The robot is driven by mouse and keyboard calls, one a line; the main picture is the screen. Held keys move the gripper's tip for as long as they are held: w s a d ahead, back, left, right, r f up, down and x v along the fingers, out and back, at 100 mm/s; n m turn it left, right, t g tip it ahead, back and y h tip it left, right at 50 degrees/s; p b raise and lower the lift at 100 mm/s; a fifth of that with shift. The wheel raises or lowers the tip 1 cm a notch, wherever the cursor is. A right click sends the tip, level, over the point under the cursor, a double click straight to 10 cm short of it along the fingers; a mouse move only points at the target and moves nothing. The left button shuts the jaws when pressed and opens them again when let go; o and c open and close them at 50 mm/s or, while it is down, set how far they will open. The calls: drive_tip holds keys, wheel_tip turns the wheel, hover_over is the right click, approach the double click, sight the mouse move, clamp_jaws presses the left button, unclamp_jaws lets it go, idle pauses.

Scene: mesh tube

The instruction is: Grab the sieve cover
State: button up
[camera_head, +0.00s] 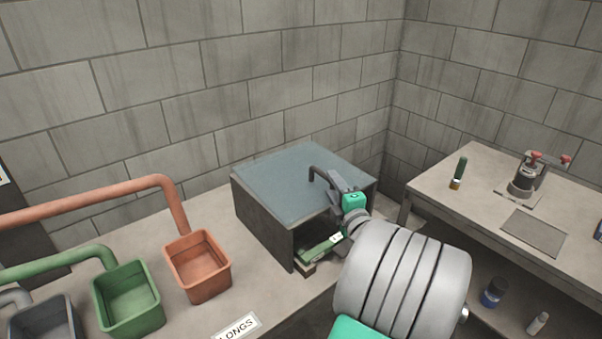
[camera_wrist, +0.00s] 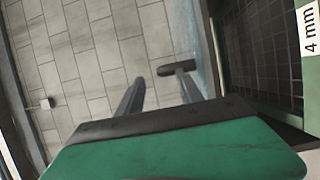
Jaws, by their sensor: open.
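A box (camera_head: 300,180) with a blue-grey top and an open front stands on the bench against the wall. A green piece with a white label (camera_head: 318,248) shows low in its opening. In the wrist view, a green-edged frame with dark mesh (camera_wrist: 262,48) and a "4 mm" label lies at the right. I cannot tell which part is the sieve cover. My gripper (camera_head: 335,192) is at the box's front right corner, and it also shows in the wrist view (camera_wrist: 155,82). It is open, with nothing seen between its fingers. My arm hides part of the opening.
Orange (camera_head: 198,268), green (camera_head: 128,300) and grey (camera_head: 42,322) bins stand under pipes at the left. A table (camera_head: 470,205) at the right holds a brush (camera_head: 458,174) and a red-handled device (camera_head: 526,176). Bottles (camera_head: 493,291) stand on its lower shelf. Block walls close the back.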

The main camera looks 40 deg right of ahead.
sight(329, 182)
drive_tip(key=p+x, duration=0.1)
drive_tip(key=x, duration=0.4)
drive_tip(key=shift+w+f+p, duration=0.2)
drive_tip(key=shift+w+p, duration=0.1)
drive_tip(key=shift+p, duration=0.1)
drive_tip(key=shift+s, duration=0.1)
clamp_jaws()
idle(0.8)
drive_tip(key=shift+d+r, duration=0.1)
drive_tip(key=shift+r, duration=0.1)
